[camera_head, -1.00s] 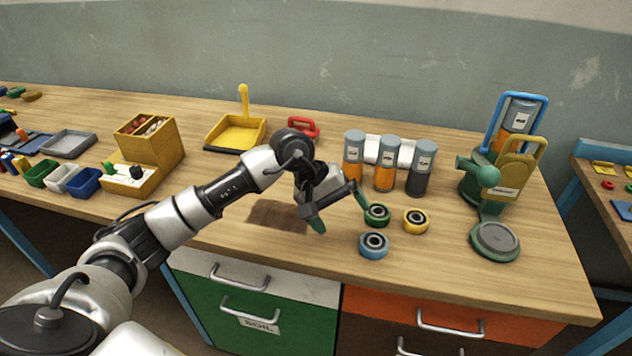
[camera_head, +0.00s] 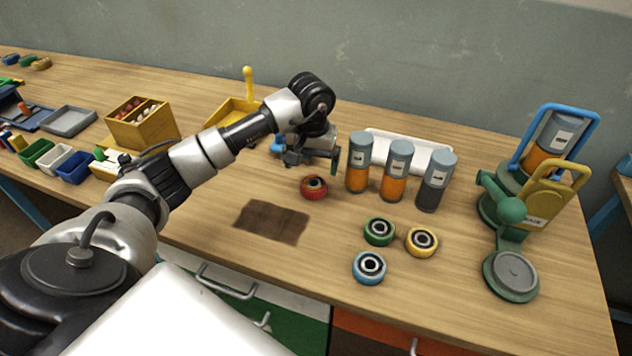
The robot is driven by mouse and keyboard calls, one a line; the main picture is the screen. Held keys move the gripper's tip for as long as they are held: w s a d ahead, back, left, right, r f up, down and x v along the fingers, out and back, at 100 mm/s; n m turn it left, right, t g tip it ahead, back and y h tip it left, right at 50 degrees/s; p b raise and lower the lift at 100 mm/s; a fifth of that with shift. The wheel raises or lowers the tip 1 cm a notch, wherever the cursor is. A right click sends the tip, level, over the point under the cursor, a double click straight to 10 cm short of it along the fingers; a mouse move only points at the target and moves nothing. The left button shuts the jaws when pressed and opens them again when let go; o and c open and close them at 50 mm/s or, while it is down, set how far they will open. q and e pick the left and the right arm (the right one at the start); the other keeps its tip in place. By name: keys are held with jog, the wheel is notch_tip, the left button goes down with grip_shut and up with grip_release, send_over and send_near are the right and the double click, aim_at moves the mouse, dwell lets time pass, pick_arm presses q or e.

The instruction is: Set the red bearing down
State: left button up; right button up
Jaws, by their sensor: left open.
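The red bearing (camera_head: 313,187) lies flat on the wooden bench, left of the grey-topped cylinders, with its dark centre facing up. My left gripper (camera_head: 312,161) is open just behind and above it in the picture, apart from the bearing as far as I can see. Its fingers are small and partly hidden by its own body. A green bearing (camera_head: 379,231), a yellow bearing (camera_head: 421,241) and a blue bearing (camera_head: 369,267) lie nearer the front edge. My right gripper is not in view.
Three cylinders (camera_head: 397,171) stand right of the red bearing, before a white tray (camera_head: 440,155). A green press-like device (camera_head: 511,210) stands at the right. A dark brown patch (camera_head: 272,222) marks the bench. Yellow boxes and small bins fill the left.

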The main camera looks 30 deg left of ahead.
aim_at(314, 182)
pick_arm(q)
jog(key=shift+f, duration=0.8)
jog(key=shift+d+f+p, duration=0.1)
jog(key=shift+f+p, duration=0.2)
jog(key=shift+f, duration=0.05)
notch_tip(314, 182, down, 4)
jog(key=shift+w+r+p, duration=0.15)
jog(key=shift+p, duration=0.55)
jog(key=shift+f, duration=0.45)
jog(key=c, duration=0.7)
jog(key=shift+r, duration=0.1)
jog(key=c, duration=0.6)
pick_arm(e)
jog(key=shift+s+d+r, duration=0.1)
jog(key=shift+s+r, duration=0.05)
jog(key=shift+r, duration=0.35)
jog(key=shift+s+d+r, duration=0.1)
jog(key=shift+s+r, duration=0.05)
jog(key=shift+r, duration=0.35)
